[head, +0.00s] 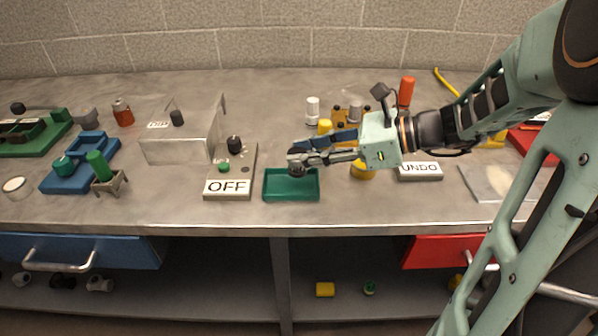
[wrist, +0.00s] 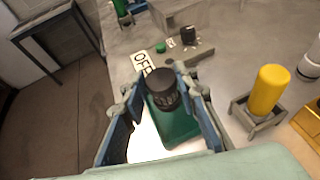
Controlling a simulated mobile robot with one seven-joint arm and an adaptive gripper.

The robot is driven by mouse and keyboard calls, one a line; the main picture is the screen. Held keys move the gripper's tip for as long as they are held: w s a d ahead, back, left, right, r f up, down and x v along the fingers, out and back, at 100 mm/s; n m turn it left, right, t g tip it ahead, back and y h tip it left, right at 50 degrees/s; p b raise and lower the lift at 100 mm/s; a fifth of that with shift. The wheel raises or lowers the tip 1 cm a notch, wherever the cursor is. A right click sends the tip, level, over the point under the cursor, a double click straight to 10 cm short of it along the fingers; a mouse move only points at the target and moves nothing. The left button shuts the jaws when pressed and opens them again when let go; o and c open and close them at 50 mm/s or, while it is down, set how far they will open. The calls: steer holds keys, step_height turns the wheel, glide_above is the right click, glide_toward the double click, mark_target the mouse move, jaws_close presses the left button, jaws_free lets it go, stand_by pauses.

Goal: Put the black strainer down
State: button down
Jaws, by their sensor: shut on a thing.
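The black strainer (wrist: 163,88) is a short dark cylinder between my fingertips in the wrist view. In the head view it shows as a small dark shape (head: 297,169) at the end of my gripper (head: 300,160). My gripper (wrist: 163,95) is shut on it. The strainer is over a green tray (head: 291,196), near the tray's back edge. The tray also shows below it in the wrist view (wrist: 178,128). I cannot tell whether the strainer touches the tray floor.
A grey OFF panel (head: 229,187) with a black knob stands left of the tray. An UNDO block (head: 419,171) lies to the right. A yellow cylinder on a stand (wrist: 268,90) is right of my gripper. The table's front edge (head: 290,229) is just before the tray.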

mark_target(299, 169)
steer(key=shift+w+a+f, duration=0.2)
steer(key=shift+a+f, duration=0.15)
steer(key=shift+f, duration=0.1)
steer(key=shift+w+a+f+b, duration=0.15)
steer(key=shift+f+b, duration=0.15)
steer(key=shift+f, duration=0.65)
steer(key=shift+w+a+f+b, duration=0.15)
steer(key=shift+f+b, duration=0.15)
steer(key=shift+f, duration=0.65)
steer(key=shift+s, duration=0.1)
steer(key=shift+f, duration=0.15)
steer(key=c, duration=1.5)
jaws_free()
